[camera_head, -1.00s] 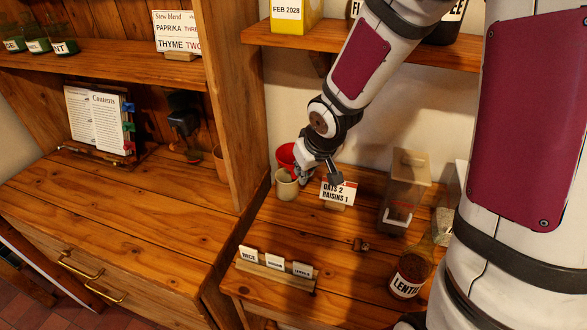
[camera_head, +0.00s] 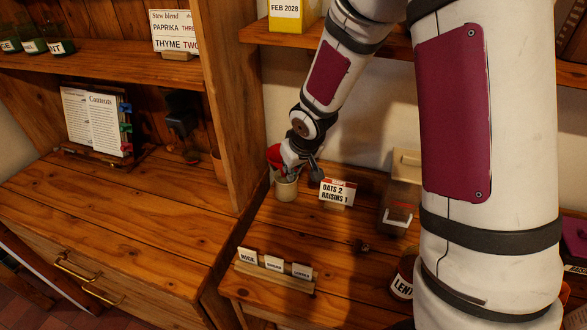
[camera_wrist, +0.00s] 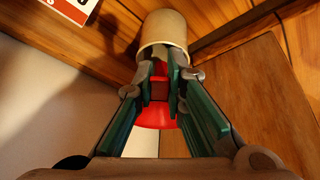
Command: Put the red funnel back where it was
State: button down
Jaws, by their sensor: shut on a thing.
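The red funnel (camera_head: 274,156) shows at my gripper, just above and behind a cream cup on the right-hand counter. My gripper (camera_head: 287,172) points down at the cup's mouth. In the wrist view the green-padded fingers (camera_wrist: 160,88) are shut on a red part of the funnel, and its wider red part (camera_wrist: 157,117) shows below them. The cream cup (camera_head: 286,190) stands upright, and its rim (camera_wrist: 163,48) is close to the fingertips in the wrist view. I cannot tell whether the funnel's lower end is inside the cup.
A card reading oats 2, raisins 1 (camera_head: 337,192) stands right of the cup. A clear dispenser (camera_head: 400,195) is farther right. A label rack (camera_head: 273,275) sits at the counter's front. A wooden upright panel (camera_head: 230,100) rises close on the left. The middle counter is mostly clear.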

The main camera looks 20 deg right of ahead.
jog(key=shift+f, duration=0.1)
jog(key=shift+f+b, duration=0.4)
jog(key=shift+f, duration=0.05)
jog(key=shift+f, duration=0.1)
jog(key=c, duration=1.6)
grip_release()
jog(key=shift+c, duration=0.2)
jog(key=shift+r, duration=0.2)
